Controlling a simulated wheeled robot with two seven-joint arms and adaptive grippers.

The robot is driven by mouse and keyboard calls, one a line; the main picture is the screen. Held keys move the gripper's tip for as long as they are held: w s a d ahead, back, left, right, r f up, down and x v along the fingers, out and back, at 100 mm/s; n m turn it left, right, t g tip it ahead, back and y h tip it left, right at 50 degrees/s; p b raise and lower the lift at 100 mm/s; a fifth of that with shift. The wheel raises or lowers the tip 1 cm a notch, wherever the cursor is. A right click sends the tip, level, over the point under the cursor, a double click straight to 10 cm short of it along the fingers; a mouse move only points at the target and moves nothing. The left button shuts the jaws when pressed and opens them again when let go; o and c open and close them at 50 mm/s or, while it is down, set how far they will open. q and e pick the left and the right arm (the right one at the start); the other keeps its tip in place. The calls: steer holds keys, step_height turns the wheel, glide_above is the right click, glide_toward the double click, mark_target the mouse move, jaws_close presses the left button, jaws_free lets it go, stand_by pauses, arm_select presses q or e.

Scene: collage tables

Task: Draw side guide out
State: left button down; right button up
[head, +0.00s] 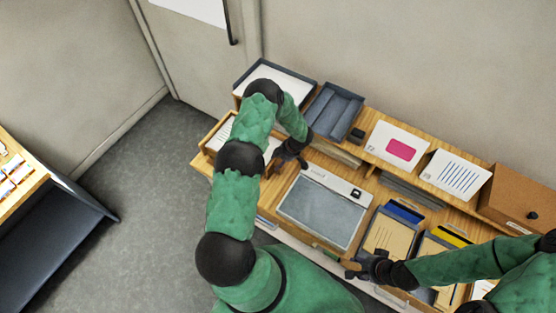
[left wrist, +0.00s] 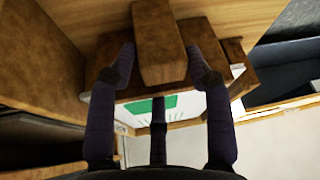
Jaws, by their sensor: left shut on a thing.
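A wooden tray (head: 217,136) with white paper stands at the left end of the table. My left gripper (head: 298,160) is at the right side of this tray, and my arm covers much of it. In the left wrist view, a brown wooden bar (left wrist: 160,45), which looks like the side guide, sits between the fingers of the left gripper (left wrist: 165,78), shut on it. A sheet with a green patch (left wrist: 152,105) lies in the tray beyond. My right gripper (head: 362,268) is near the table's front edge, with its jaws too small to read.
A grey-topped flat device (head: 322,210) lies right of the left gripper. Blue-grey trays (head: 334,112) stand on the back shelf. Cards (head: 397,146), a brown box (head: 518,200) and board trays (head: 390,235) fill the right side. Open floor (head: 150,210) lies left.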

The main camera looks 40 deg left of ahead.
arm_select(q)
steer(key=d, duration=0.4)
steer(key=shift+d+f, duration=0.15)
steer(key=shift+s+f, duration=0.1)
steer(key=c, duration=0.6)
jaws_free()
steer(key=shift+d, duration=0.25)
steer(key=shift+w+r, duration=0.2)
